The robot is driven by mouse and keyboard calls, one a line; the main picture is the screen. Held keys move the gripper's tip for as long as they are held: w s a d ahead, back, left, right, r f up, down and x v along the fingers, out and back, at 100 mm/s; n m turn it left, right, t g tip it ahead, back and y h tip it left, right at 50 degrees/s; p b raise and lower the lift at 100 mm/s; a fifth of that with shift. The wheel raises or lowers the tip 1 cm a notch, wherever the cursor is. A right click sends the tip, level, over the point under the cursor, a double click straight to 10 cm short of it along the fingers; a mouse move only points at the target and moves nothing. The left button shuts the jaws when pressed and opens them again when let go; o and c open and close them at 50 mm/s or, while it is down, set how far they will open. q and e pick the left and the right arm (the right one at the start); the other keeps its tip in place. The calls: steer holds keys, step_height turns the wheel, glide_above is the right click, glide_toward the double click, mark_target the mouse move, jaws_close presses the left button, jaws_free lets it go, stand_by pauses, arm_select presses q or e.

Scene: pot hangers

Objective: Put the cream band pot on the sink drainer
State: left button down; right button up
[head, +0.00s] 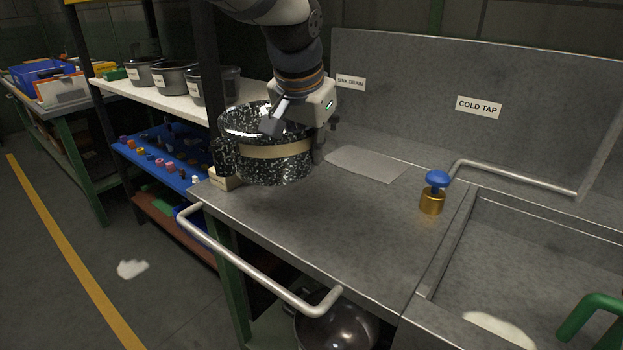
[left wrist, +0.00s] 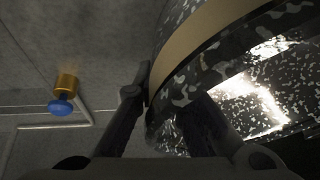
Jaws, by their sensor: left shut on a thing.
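The cream band pot (head: 250,165) is black and white speckled with a cream band around its side. It shows upright at the left end of the steel counter. My left gripper (head: 295,140) is shut on its wall, one finger inside the rim and one outside; the pot wall also shows between the fingers in the left wrist view (left wrist: 205,55). I cannot tell whether its base touches the counter. A "SINK DRAIN" label (head: 351,82), partly hidden by my gripper, is on the backsplash above a lighter flat rectangle (head: 368,163) on the steel surface (head: 330,225). My right gripper is out of view.
A brass and blue tap knob (head: 434,195) stands right of the clear steel. The sink basin (head: 545,260) lies at right with a green handle-like thing (head: 592,325). Grey pots (head: 175,78) stand on a white shelf at left. A rail (head: 255,265) runs along the front.

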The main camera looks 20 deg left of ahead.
arm_select(q)
steer(key=w+f, duration=0.1)
steer(key=f, duration=0.1)
steer(key=w+f, duration=0.1)
steer(key=w, duration=0.1)
steer(key=w+f+b, duration=0.1)
steer(key=w+f, duration=0.1)
steer(key=shift+w+a+f, duration=0.1)
steer(key=shift+a+f, duration=0.2)
steer(key=shift+a, duration=0.1)
steer(key=shift+w+f, duration=0.35)
steer(key=shift+w, duration=0.1)
steer(key=f, duration=0.3)
steer(key=shift+w+a+f, duration=0.1)
steer(key=shift+w+f, duration=0.05)
steer(key=shift+w, duration=0.05)
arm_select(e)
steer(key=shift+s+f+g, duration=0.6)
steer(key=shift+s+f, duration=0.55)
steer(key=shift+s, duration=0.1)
arm_select(q)
steer(key=c, duration=1.7)
jaws_free()
steer(key=shift+f, duration=0.15)
